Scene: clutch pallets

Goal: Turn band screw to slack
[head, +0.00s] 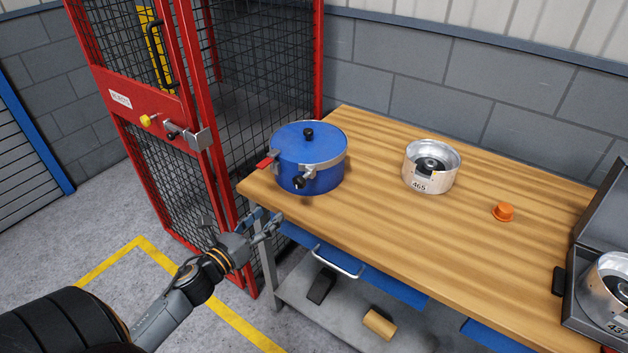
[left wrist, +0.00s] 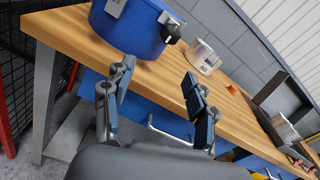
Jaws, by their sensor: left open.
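A blue drum (head: 308,170) with a blue lid and a black lid knob stands upright near the left end of the wooden workbench (head: 380,220). A metal band runs around its rim, with a black screw knob (head: 300,182) on the front side and a red lever (head: 265,164) at the left. My left gripper (head: 266,222) is open and empty at the bench's front left edge, below and in front of the drum, apart from it. In the left wrist view, the drum (left wrist: 130,25) and black knob (left wrist: 172,33) are beyond the open fingers (left wrist: 158,95). My right gripper is not in view.
A silver cylinder marked 465 (head: 431,167) and an orange cap (head: 503,211) stand on the bench. An open grey case (head: 595,250) holds another metal cylinder at the right. A red mesh cage (head: 190,130) stands close to the bench's left end.

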